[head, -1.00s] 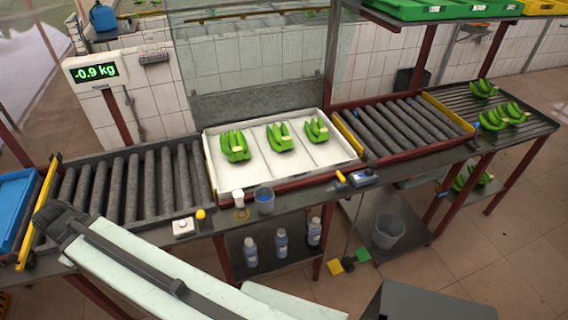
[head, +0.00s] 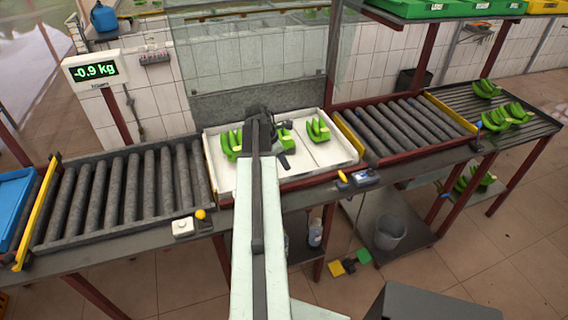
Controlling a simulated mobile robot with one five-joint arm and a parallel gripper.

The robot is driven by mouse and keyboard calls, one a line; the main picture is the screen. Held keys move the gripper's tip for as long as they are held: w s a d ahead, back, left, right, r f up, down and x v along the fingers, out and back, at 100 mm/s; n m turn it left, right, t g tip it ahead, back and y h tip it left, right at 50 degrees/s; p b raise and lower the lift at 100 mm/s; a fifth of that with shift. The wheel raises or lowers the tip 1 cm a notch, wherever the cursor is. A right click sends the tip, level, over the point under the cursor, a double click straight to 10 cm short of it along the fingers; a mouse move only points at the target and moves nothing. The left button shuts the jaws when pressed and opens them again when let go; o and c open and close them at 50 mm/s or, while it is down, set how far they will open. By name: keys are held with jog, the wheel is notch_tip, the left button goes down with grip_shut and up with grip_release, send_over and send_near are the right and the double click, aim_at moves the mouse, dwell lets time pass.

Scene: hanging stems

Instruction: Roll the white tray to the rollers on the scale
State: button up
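The white tray (head: 333,158) sits in the middle of the bench. It holds green banana clusters; one shows at the right (head: 317,129), and another (head: 232,143) is partly covered by my arm. My dark gripper (head: 280,137) is over the middle of the tray and hides much of the middle cluster. I cannot tell whether it touches anything or whether its fingers are open. Grey rollers (head: 119,193) lie left of the tray, below a scale display (head: 91,69) reading -0.9 kg.
More rollers (head: 402,124) lie right of the tray, between yellow bars. A slatted table (head: 510,105) beyond holds banana clusters. A white box with a button (head: 183,227) and a yellow ball stand on the front ledge. A blue tray (head: 14,200) is at the far left. The left rollers are bare.

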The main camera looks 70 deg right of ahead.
jog(key=shift+s+d, duration=0.15)
jog(key=shift+s, duration=0.2)
jog(key=b, duration=0.7)
send_near(293, 172)
jog(key=s+a+f, duration=0.1)
jog(key=s, duration=0.1)
jog(key=s+a+f, duration=0.2)
jog(key=shift+f, duration=0.35)
jog(key=shift+s+d+f, duration=0.15)
jog(key=shift+f, duration=0.2)
jog(key=shift+r, duration=0.1)
grip_shut()
